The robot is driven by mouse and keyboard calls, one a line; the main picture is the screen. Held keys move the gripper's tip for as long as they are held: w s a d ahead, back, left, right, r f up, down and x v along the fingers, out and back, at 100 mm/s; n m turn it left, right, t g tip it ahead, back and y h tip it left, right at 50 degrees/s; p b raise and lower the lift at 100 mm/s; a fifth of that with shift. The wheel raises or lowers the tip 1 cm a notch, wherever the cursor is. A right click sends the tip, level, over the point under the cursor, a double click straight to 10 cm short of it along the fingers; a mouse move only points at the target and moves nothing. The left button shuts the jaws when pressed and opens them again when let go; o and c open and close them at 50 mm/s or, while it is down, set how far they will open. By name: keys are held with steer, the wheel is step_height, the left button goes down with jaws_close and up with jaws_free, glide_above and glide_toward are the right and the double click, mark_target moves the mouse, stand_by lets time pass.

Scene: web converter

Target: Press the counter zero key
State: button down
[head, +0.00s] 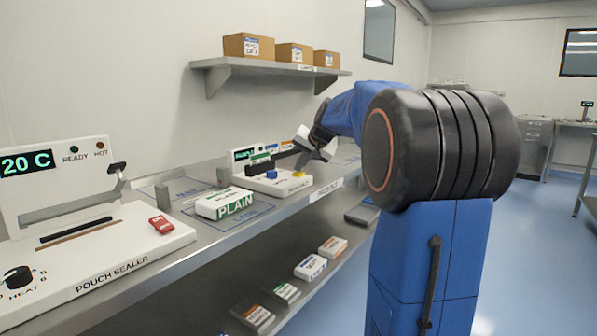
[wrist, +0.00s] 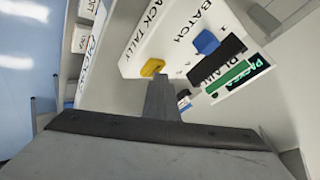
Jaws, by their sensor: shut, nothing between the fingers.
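The white pack tally counter (head: 262,183) stands on the bench, with a yellow key (head: 299,174) and a blue key (head: 271,174) on its sloped top. In the wrist view, the yellow key (wrist: 152,68) is near the printed words PACK TALLY and the blue key (wrist: 206,42) near BATCH. I cannot read which key is zero. My gripper (head: 308,158) is above the counter's right part, shut and empty. In the wrist view its grey fingertips (wrist: 161,82) appear just below the yellow key; contact is not clear.
A black bar and a green PLAIN card are beside the keys. A white PLAIN box (head: 212,204) lies on the bench left of the counter. The pouch sealer (head: 110,262) is at far left. A shelf (head: 270,68) with cartons is above.

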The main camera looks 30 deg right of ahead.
mark_target(300, 174)
steer(key=shift+r, duration=1.2)
steer(key=shift+r, duration=0.1)
step_height(300, 174, up, 5)
steer(key=shift+f, duration=0.1)
stand_by(0.4)
stand_by(0.7)
